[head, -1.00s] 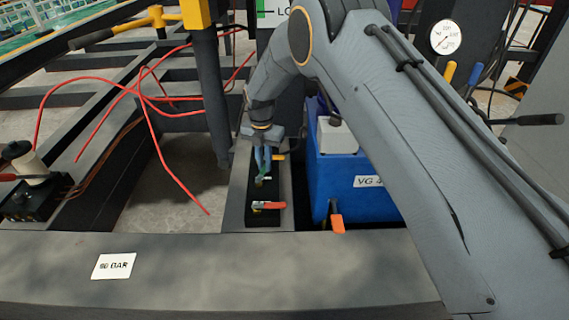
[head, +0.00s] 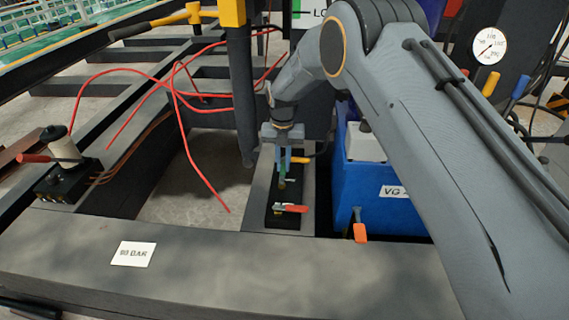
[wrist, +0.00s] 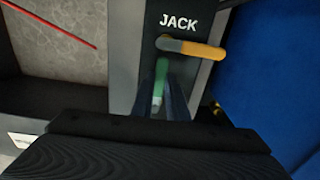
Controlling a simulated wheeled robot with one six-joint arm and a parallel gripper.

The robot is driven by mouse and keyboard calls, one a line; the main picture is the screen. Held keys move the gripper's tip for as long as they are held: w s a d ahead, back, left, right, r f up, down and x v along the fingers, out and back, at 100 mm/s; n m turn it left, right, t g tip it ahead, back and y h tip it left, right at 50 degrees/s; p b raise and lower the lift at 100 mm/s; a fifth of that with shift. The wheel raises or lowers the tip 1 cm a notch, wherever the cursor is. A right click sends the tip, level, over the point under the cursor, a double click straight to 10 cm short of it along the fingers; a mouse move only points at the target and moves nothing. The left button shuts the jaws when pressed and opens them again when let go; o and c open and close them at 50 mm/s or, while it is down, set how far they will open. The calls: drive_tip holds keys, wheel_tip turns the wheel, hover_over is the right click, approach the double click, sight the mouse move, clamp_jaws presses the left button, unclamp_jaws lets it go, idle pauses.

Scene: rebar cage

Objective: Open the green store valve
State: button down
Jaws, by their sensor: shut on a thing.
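The green store valve handle (wrist: 160,80) shows in the wrist view between the two fingers of my gripper (wrist: 162,98). My gripper is shut on it. The handle points roughly along the length of the black valve block. In the head view the green handle (head: 282,184) is a small patch below my gripper (head: 284,172), which points down at the block (head: 283,222). The fingers partly hide the handle, and its pivot is hard to make out.
A yellow lever (wrist: 192,47) marked JACK lies crosswise just beyond the green handle. A red lever (head: 291,208) sits at the block's near end. A blue tank (head: 385,208) stands close on the right. Red hoses (head: 190,130) loop over the frame's left side.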

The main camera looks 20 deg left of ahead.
sight(283, 169)
drive_tip(key=c, duration=1.7)
unclamp_jaws()
drive_tip(key=shift+r, duration=0.15)
wheel_tip(283, 169, up, 8)
drive_tip(key=shift+f+p, duration=0.25)
drive_tip(key=shift+p, duration=0.6)
